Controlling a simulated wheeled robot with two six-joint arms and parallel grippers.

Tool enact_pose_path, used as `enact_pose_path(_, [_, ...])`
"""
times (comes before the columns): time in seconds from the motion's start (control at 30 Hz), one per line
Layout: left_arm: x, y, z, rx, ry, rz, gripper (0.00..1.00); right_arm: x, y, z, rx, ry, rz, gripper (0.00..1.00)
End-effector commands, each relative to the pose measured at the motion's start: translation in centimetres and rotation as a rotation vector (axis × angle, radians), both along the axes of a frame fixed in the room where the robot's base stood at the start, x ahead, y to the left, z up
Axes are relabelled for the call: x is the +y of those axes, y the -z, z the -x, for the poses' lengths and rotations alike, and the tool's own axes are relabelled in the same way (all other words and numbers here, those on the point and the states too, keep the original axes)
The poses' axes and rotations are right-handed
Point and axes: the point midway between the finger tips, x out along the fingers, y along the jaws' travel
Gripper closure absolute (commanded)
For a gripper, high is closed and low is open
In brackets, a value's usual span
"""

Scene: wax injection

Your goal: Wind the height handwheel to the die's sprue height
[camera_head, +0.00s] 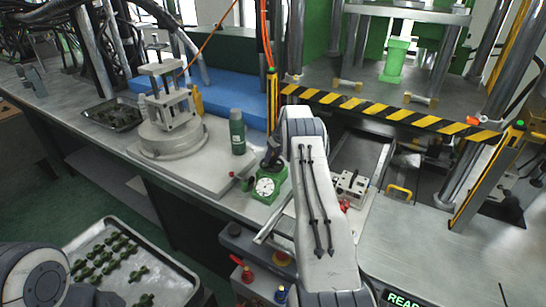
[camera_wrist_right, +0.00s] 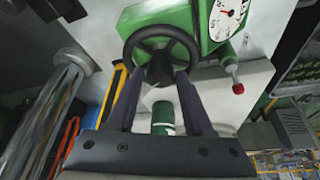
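The black height handwheel (camera_wrist_right: 137,41) sits on a green housing (camera_wrist_right: 165,14) with a white dial (camera_wrist_right: 226,17). In the head view, the green housing (camera_head: 279,181) and dial (camera_head: 265,187) show left of my right forearm. My right gripper (camera_wrist_right: 160,74) has its two dark fingers apart at the wheel's near rim, one on each side of the hub; I cannot tell whether they touch it. A small pale metal block (camera_head: 350,186), possibly the die, sits right of the forearm. Only part of my left arm shows at the lower left; its gripper is out of frame.
A green bottle (camera_head: 237,132) stands on the bench behind the housing, near a round clamp fixture (camera_head: 170,138). A red-tipped lever (camera_wrist_right: 235,80) juts out beside the dial. A striped bar (camera_head: 385,111) crosses the press. A tray of green parts (camera_head: 160,277) is at lower left.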

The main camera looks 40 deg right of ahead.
Motion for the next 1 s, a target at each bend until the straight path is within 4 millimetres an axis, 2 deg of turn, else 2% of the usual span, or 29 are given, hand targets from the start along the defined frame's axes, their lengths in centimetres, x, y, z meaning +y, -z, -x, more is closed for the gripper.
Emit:
enact_pose_path(0.03, [0.0, 0.0, 0.0, 0.000, 0.000, 0.000, 1.00, 0.0, 0.0, 0.0, 0.000, 0.000, 0.000, 0.72])
enact_pose_path(0.1, [0.0, 0.0, 0.0, 0.000, 0.000, 0.000, 1.00, 0.0, 0.0, 0.0, 0.000, 0.000, 0.000, 0.99])
enact_pose_path(0.13, [0.0, 0.0, 0.0, 0.000, 0.000, 0.000, 1.00, 0.0, 0.0, 0.0, 0.000, 0.000, 0.000, 1.00])
enact_pose_path(0.57, [0.0, 0.6, 0.0, 0.000, 0.000, 0.000, 1.00, 0.0, 0.1, 0.0, 0.001, 0.083, 0.000, 1.00])
enact_pose_path(1.0, [0.0, 2.4, 0.0, 0.000, 0.001, 0.000, 1.00, 0.3, 0.1, -0.1, -0.001, 0.445, 0.003, 1.00])
